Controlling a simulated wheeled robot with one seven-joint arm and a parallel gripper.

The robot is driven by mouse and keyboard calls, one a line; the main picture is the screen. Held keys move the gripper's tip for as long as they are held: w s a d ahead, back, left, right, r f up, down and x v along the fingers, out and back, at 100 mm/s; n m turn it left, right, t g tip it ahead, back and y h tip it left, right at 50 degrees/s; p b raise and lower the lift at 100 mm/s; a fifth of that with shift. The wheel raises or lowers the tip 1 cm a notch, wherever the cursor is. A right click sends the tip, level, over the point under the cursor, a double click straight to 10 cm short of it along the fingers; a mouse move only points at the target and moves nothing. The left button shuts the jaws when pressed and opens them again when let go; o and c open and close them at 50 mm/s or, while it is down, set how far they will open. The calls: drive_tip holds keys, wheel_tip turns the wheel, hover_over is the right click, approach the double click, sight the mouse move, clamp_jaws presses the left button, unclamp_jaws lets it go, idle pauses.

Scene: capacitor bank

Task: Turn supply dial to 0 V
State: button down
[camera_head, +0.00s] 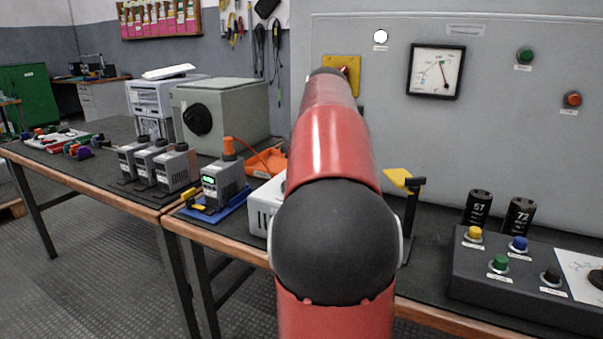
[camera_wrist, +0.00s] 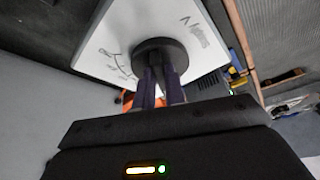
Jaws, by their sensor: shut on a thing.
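In the wrist view, a round black dial (camera_wrist: 158,50) sits on a white panel (camera_wrist: 112,28) with a printed arc scale and small marks. My gripper (camera_wrist: 160,76) has its two dark fingers on either side of the dial's grip and is shut on it. The scale labels are too small and blurred to read. In the head view, part of a white supply box (camera_head: 262,212) shows left of my red arm. My arm hides the dial and my gripper there.
A green-display device (camera_head: 222,183) stands on a blue mat left of the supply box. A yellow-handled lever (camera_head: 399,179) stands right of my arm.

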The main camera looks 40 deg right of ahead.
idle(0.3)
drive_tip(key=c, duration=1.5)
unclamp_jaws()
drive_tip(key=shift+o, duration=0.2)
drive_tip(key=v, duration=0.7)
drive_tip(key=shift+r, duration=0.35)
drive_tip(key=shift+s, duration=0.2)
